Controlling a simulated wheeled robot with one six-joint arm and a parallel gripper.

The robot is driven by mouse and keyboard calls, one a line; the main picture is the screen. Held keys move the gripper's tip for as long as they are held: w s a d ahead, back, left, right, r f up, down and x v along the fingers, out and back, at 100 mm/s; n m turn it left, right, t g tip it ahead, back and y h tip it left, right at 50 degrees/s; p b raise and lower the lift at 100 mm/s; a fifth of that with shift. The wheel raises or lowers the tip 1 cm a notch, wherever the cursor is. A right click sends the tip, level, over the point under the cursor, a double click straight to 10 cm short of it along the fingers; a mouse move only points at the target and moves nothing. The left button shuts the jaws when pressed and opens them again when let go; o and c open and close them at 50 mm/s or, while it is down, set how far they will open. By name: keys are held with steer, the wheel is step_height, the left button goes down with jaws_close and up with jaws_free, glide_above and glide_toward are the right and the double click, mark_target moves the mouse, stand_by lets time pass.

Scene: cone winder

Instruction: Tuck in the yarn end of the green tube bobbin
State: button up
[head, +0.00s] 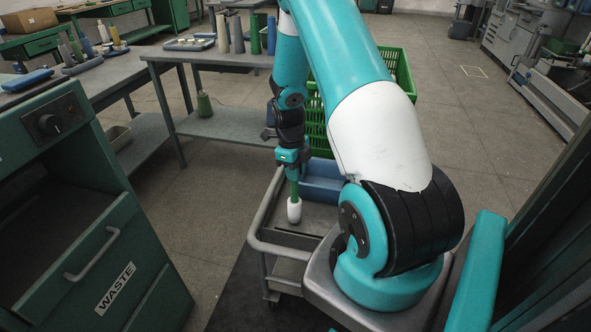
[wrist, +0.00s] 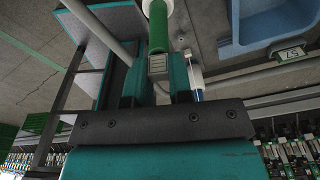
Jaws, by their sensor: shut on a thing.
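The green tube bobbin (head: 294,210) hangs upright below my gripper (head: 292,168), its green tube on top and white yarn on its lower part. My gripper is shut on the upper end of the green tube. In the wrist view, the green tube (wrist: 158,32) runs away from between the two teal fingers of my gripper (wrist: 156,72), with white yarn at the picture's top edge. The bobbin is over the grey cart (head: 255,215). I cannot make out a loose yarn end in either view.
A blue bin (head: 322,182) stands on the cart, right of the bobbin, and shows in the wrist view (wrist: 250,45). A green crate (head: 397,68) is behind my arm. A table (head: 205,58) holds tubes and a tray. A WASTE cabinet (head: 115,265) stands at left. Open floor lies between.

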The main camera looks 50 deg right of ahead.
steer(key=o, duration=1.2)
steer(key=shift+r, duration=0.1)
steer(key=shift+r+p, duration=2.8)
steer(key=shift+r, duration=0.65)
